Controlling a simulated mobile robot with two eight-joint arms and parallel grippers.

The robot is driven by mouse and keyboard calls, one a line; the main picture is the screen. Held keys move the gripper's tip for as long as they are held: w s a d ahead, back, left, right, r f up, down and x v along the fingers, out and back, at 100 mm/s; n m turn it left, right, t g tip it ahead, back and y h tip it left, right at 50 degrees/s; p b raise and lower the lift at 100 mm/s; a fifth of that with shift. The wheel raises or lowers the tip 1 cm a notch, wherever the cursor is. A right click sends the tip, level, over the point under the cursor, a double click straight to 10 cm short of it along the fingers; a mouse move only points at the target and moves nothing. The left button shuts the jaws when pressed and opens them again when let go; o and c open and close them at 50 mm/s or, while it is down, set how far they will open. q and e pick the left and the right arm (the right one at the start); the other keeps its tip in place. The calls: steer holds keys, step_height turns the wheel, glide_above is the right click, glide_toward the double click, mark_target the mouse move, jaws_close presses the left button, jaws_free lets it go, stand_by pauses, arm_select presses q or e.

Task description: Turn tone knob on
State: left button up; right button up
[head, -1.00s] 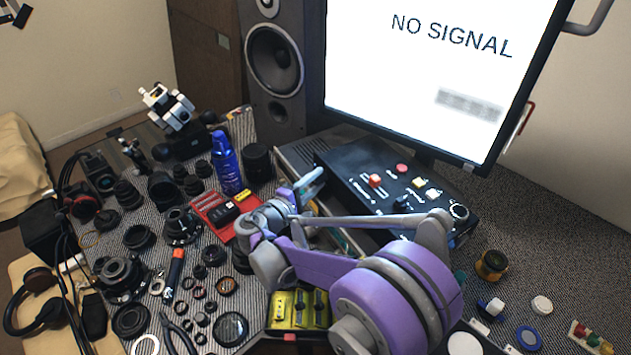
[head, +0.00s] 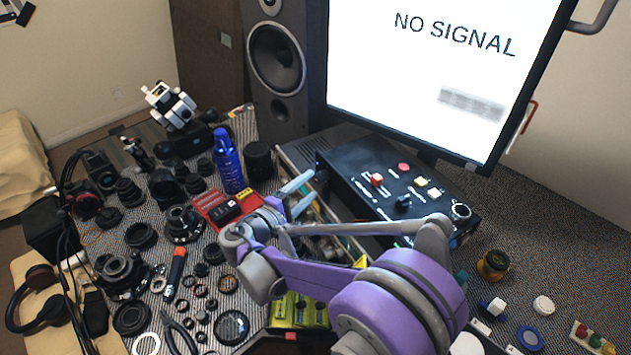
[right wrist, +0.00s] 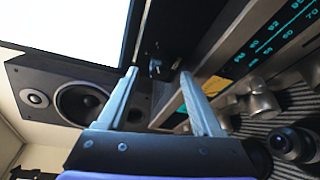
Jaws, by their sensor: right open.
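My right gripper (head: 308,186) is open and empty, its two pale fingers beside the front of the silver receiver (head: 291,160), left of the black control box (head: 340,178). In the right wrist view the fingers of my gripper (right wrist: 160,73) point toward dark small parts between and beyond their tips. That view also shows the receiver's lit teal dial (right wrist: 278,42), silver knobs (right wrist: 262,101) and a round black knob (right wrist: 293,143). I cannot read which one is the tone knob. My right arm hides part of the receiver's front. My left gripper is not in view.
A monitor (head: 440,70) stands behind the control box, and a speaker (head: 275,70) at the back. A blue bottle (head: 228,165) and red tray (head: 222,210) stand close left of the gripper. Lens parts crowd the table's left side.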

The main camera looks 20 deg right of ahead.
steer(key=v, duration=0.6)
steer(key=shift+a, duration=0.25)
steer(key=shift+s, duration=0.15)
